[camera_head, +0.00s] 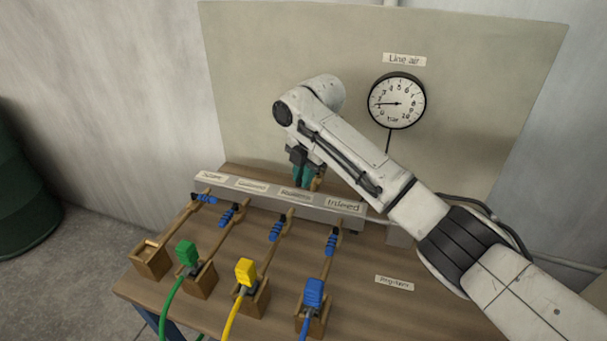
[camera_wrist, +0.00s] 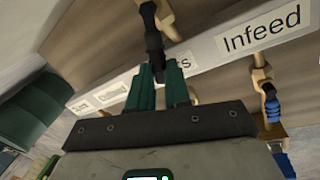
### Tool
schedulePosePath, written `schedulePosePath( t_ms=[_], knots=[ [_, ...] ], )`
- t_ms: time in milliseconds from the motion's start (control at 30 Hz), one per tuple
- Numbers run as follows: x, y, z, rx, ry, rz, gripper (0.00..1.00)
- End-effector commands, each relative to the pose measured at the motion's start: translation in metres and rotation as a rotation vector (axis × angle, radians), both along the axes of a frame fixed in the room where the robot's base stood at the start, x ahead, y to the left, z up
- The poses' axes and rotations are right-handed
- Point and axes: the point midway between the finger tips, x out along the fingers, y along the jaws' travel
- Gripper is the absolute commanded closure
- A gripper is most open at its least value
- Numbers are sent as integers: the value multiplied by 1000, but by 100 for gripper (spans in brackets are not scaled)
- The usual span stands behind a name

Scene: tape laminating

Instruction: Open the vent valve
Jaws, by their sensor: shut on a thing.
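My gripper (camera_head: 304,178) has teal fingers and points down behind the labelled manifold bar (camera_head: 345,218) on the bench. In the wrist view my gripper (camera_wrist: 160,88) is shut on a dark, narrow handle (camera_wrist: 154,42) whose lower end sits between the fingertips. The handle joins a brass-coloured fitting (camera_wrist: 148,10) on the bar. No readable label names the vent valve, so I cannot tell whether this is it. In the head view the arm and fingers hide most of the gripped part. The "Line air" gauge (camera_head: 397,100) has its needle pointing left, toward low numbers.
Blue-handled levers (camera_head: 331,241) stick out from the bar's front. Green (camera_head: 186,254), yellow (camera_head: 245,272) and blue (camera_head: 314,292) hose plugs stand in wooden blocks below; the leftmost block (camera_head: 150,261) has no plug. An upright panel (camera_head: 285,70) closes the back. A green drum (camera_head: 22,200) stands left.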

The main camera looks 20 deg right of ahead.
Motion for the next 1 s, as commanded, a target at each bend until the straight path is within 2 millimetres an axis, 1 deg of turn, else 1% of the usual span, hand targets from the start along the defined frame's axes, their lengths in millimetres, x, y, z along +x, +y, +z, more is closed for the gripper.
schedulePosePath(
  t_ms=[467,567,800,1000],
  knots=[
    [-1,-1,1,1,1,21,100],
    [-4,-4,2,2,2,84,100],
    [-13,-15,1,1,2,302,100],
    [-16,-18,1,2,0,392,100]
  ],
)
